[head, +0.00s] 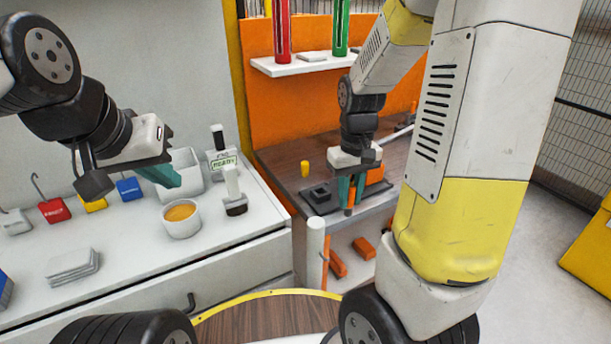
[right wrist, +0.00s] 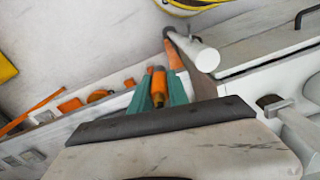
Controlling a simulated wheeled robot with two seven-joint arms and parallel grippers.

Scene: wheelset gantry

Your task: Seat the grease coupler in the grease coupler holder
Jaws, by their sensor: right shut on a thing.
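My right gripper (head: 350,190) hangs fingers-down over the brown bench at centre right, with teal fingers. In the right wrist view the fingers (right wrist: 159,95) are shut on an orange piece with a dark band, which I take to be the grease coupler (right wrist: 158,84). In the head view only a sliver of orange shows between the fingers. A dark block on a dark plate (head: 318,193), just left of the gripper, may be the grease coupler holder; I cannot tell for sure. My left gripper (head: 160,176) is above the white counter, its finger gap unclear.
A yellow cup-like piece (head: 305,168) stands behind the dark block. A white post (head: 315,245) rises at the bench's front left. Orange pieces (head: 337,262) lie on a lower shelf. The white counter holds a bowl (head: 181,218), a white bin and colored tags.

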